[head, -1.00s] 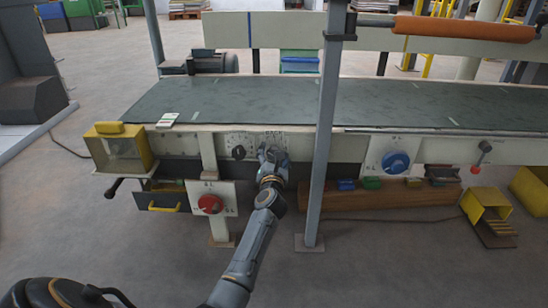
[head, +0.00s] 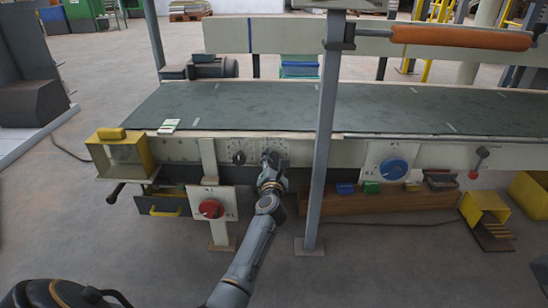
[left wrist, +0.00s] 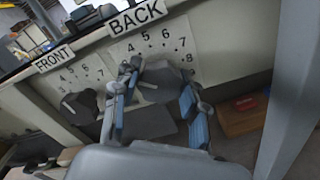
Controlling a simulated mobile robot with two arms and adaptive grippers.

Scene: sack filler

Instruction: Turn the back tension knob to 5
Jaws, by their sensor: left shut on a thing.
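The back tension knob (left wrist: 160,84) is a grey knob on a pale dial plate (left wrist: 188,32) under a BACK label (left wrist: 138,15). The numbers 4 to 8 show along the plate's upper edge. My left gripper (left wrist: 161,80) has its blue-padded fingers on both sides of this knob and is shut on it. In the head view my left gripper (head: 271,160) covers most of the knob. I cannot tell which number the knob points to. The dark front knob (left wrist: 80,106) sits just left, under a FRONT label (left wrist: 53,59). My right gripper is not in view.
A red knob (head: 210,208) sits lower left of my gripper and a blue knob (head: 394,168) to the right. A grey post (head: 323,150) stands close to the right of my left arm. A yellow-framed box (head: 122,155) is at the left end.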

